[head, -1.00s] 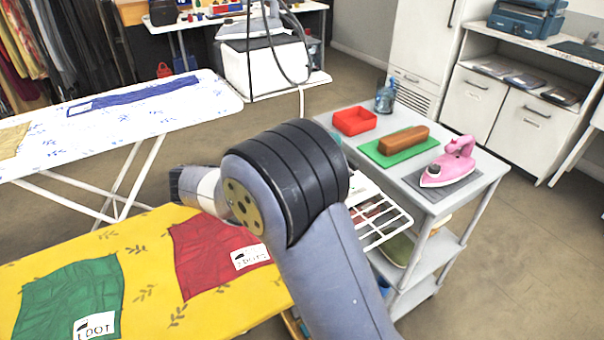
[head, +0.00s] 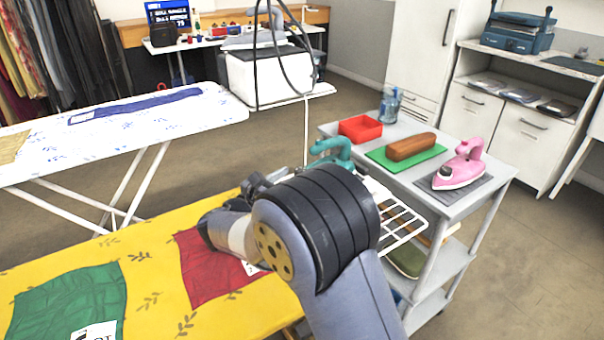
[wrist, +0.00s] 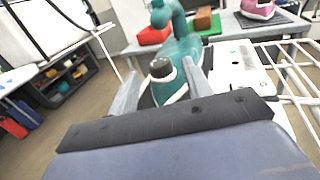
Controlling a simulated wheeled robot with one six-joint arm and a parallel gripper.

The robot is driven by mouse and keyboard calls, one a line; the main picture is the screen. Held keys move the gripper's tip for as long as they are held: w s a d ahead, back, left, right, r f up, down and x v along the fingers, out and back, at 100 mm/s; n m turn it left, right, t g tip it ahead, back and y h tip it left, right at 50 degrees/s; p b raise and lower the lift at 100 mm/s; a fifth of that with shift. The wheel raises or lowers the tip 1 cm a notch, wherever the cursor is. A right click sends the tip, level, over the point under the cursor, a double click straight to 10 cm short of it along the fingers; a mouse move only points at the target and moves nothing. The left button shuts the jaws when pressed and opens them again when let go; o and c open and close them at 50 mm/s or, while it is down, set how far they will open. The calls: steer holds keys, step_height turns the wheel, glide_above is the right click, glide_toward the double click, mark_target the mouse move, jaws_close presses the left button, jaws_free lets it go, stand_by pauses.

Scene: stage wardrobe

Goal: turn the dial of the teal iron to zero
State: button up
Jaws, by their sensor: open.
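The teal iron (head: 336,148) shows behind my arm in the head view, at the end of the yellow board; my arm hides its lower part. In the wrist view the teal iron (wrist: 178,45) is straight ahead, with a dark round dial (wrist: 161,68) on its near side. My gripper (wrist: 163,82) is open, one finger to each side of the dial in the picture. I cannot tell whether a finger touches the dial or iron. The dial's marking cannot be read. In the head view my gripper (head: 262,180) is partly hidden by my own arm.
A white wire rack (head: 403,222) lies right of my arm. Behind it, a grey trolley (head: 462,208) holds a red tray (head: 360,128), a brown block (head: 410,146) on a green mat and a pink iron (head: 460,168). Red cloth (head: 205,275) lies on the yellow board (head: 165,240).

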mark_target(301, 170)
steer(key=shift+x, duration=2.1)
steer(key=shift+c, duration=0.2)
steer(key=c, duration=0.9)
